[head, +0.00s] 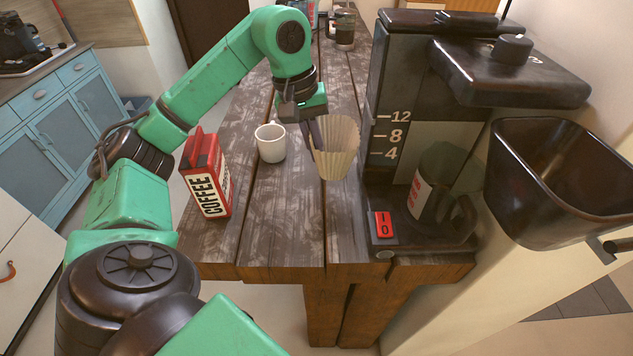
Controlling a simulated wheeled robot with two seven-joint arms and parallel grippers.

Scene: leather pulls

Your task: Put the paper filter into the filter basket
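The paper filter (337,158) is a cream, fluted cup, upright with its mouth up, just left of the coffee maker. My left gripper (314,135) points down at the filter's left rim, its dark fingers close together and appearing to pinch the wall. Whether the filter's base touches the table cannot be told. The filter basket (560,190) is a dark, glossy, open-topped bin at the right, out to the side of the coffee maker (405,75). It looks empty, and a dark handle-like part shows at its lower right. My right gripper is not in view.
A white mug (271,143) and a red coffee package (206,175) stand on the wooden table (285,235) left of the filter. The coffee maker, with a glass carafe (436,185) and a raised lid (510,72), stands between filter and basket. The front table strip is clear.

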